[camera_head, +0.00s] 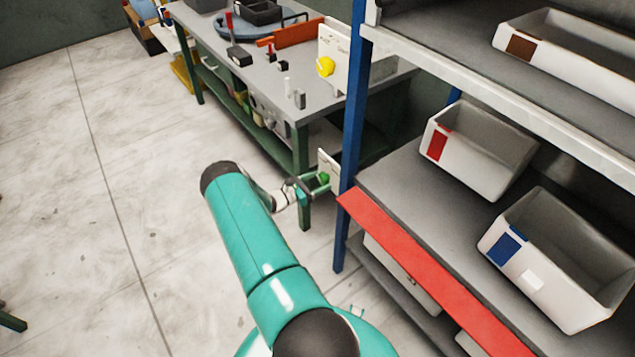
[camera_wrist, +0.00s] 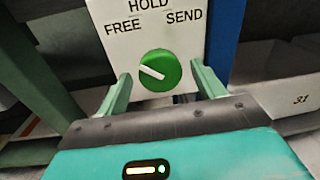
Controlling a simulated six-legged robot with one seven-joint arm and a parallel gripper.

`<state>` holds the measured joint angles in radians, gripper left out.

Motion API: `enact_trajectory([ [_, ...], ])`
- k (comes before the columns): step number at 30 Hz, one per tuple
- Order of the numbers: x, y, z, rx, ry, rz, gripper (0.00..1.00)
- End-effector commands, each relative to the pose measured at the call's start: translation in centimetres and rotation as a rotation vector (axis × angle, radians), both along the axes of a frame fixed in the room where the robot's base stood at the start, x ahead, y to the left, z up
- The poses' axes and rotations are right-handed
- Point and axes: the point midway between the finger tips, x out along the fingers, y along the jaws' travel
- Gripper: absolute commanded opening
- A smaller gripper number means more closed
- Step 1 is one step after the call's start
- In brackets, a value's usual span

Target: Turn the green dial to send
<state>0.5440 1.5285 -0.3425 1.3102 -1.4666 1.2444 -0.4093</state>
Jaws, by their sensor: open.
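The green dial (camera_wrist: 160,69) sits on a white panel (camera_wrist: 188,45) marked FREE at left, HOLD at top and SEND at right. Its white pointer line slants up to the left, toward FREE. My gripper (camera_wrist: 161,80) is open, with one finger on each side of the dial and a visible gap to it. In the head view the dial (camera_head: 324,178) is a small green spot at the end of my gripper (camera_head: 311,186), and the panel (camera_head: 329,166) is fixed beside the blue shelf post. Whether the fingers reach past the dial's face is hard to tell.
A blue post (camera_head: 353,110) and a shelf with a red edge (camera_head: 430,275) stand right of the panel. White bins (camera_head: 480,160) sit on the shelf. The floor at left is clear.

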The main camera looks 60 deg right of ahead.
Motion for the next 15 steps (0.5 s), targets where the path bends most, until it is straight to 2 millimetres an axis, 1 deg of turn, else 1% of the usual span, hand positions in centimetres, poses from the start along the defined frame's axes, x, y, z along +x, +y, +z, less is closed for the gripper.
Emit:
enact_trajectory([
  [6,0.0,-0.05,0.0,0.0,0.0,0.001,0.68],
  [7,0.0,-0.05,0.0,0.0,0.0,0.001,0.66],
  [13,0.02,-0.03,0.01,0.0,0.0,0.001,0.27],
  [14,0.01,-0.03,0.01,0.0,0.0,0.0,0.24],
  [15,0.02,-0.03,0.01,0.0,0.0,0.0,0.24],
])
